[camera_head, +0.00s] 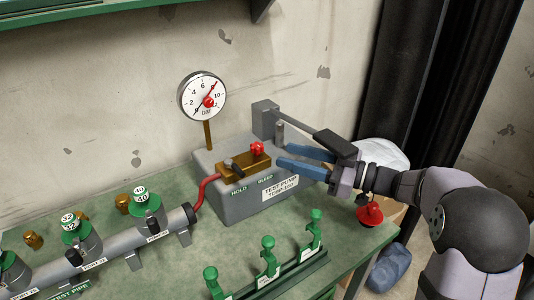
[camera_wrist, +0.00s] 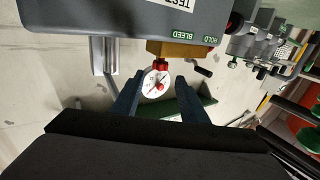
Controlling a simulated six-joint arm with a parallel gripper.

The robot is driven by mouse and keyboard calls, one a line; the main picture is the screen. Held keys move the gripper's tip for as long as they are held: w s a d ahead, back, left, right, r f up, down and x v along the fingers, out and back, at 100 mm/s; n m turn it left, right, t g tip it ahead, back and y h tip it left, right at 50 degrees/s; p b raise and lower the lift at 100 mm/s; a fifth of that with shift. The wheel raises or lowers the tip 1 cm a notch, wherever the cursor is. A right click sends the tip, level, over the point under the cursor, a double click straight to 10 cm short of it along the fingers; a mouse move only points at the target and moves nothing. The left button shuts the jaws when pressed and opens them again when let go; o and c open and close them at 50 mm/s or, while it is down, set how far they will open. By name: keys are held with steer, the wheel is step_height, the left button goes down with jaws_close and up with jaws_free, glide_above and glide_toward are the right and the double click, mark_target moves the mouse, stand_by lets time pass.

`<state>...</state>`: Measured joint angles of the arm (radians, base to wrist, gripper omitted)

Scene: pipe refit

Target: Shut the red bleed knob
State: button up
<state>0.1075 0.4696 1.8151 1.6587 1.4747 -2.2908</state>
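The red bleed knob (camera_head: 257,148) sits on top of the brass block (camera_head: 243,168) of the grey test pump (camera_head: 238,207), above the BLEED label. A dark HOLD handle is left of it. My gripper (camera_head: 281,155) is just right of the knob, with its two blue fingers apart and nothing between them that I can tell. In the wrist view the knob (camera_wrist: 162,67) lies ahead of the gap between my fingertips (camera_wrist: 160,77), apart from both. I cannot tell how far the knob is turned.
A round gauge (camera_head: 203,96) stands on a brass stem behind the block. The pump's lever (camera_head: 308,131) reaches over towards my wrist. The grey test pipe (camera_head: 105,256) with green-capped valves lies front left. A rack of green clamps (camera_head: 269,256) stands in front.

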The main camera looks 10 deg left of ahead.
mark_target(267, 158)
steer(key=shift+p+x, duration=0.8)
steer(key=shift+x, duration=2.8)
steer(key=c, duration=0.9)
